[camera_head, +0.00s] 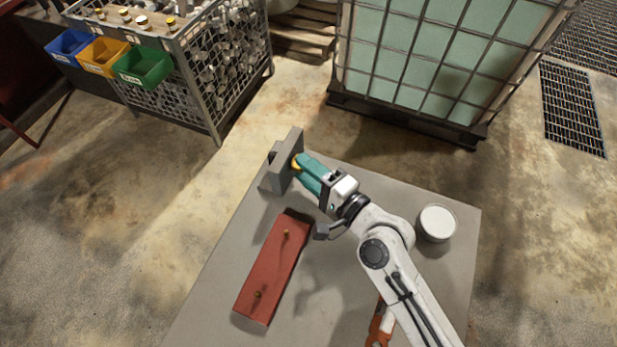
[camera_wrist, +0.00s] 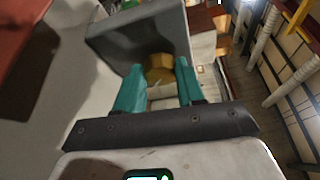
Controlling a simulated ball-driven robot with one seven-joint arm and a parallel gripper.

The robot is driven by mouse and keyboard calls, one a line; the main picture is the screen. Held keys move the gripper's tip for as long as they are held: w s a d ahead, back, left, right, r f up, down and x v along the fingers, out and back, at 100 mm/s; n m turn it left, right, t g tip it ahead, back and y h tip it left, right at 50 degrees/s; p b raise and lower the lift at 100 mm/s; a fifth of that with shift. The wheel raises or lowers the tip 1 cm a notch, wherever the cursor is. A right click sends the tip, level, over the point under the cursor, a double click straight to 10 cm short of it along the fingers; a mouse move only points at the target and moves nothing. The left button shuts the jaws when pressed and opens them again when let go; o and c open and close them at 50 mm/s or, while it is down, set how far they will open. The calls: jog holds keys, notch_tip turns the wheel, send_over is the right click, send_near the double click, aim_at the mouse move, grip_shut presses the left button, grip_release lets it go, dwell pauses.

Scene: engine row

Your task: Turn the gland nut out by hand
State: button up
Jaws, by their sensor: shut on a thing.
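The gland nut (camera_wrist: 158,75) is a brass-coloured piece on the face of a grey upright block (camera_head: 284,160). In the head view the nut (camera_head: 297,162) shows only as a small yellow bit at my fingertips. My gripper (camera_head: 303,165) reaches in from the right, with teal fingers on the nut. In the wrist view my gripper (camera_wrist: 160,85) has one finger on each side of the nut, and the grey block (camera_wrist: 140,35) stands just beyond. The fingers hide part of the nut, and its thread is out of sight.
The grey table (camera_head: 215,290) carries a red block (camera_head: 272,270) with two brass studs, a white round tub (camera_head: 437,223) and an orange tool (camera_head: 378,325) partly under my arm. A wire cage (camera_head: 225,60) and a caged tank (camera_head: 430,60) stand on the floor beyond.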

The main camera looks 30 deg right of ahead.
jog(key=shift+a+f+n+b, duration=0.1)
jog(key=shift+a+n+b, duration=0.1)
jog(key=shift+n+b, duration=0.5)
jog(key=shift+t, duration=0.3)
jog(key=o, duration=0.7)
jog(key=shift+a, duration=0.1)
jog(key=o, duration=0.3)
jog(key=shift+o, duration=0.2)
jog(key=shift+d, duration=0.2)
jog(key=b+v, duration=0.3)
jog(key=v, duration=0.6)
jog(key=shift+s+f+b, duration=0.1)
jog(key=shift+f+b, duration=0.1)
jog(key=shift+b, duration=0.2)
jog(key=shift+s+d+r, duration=0.2)
jog(key=shift+s, duration=0.55)
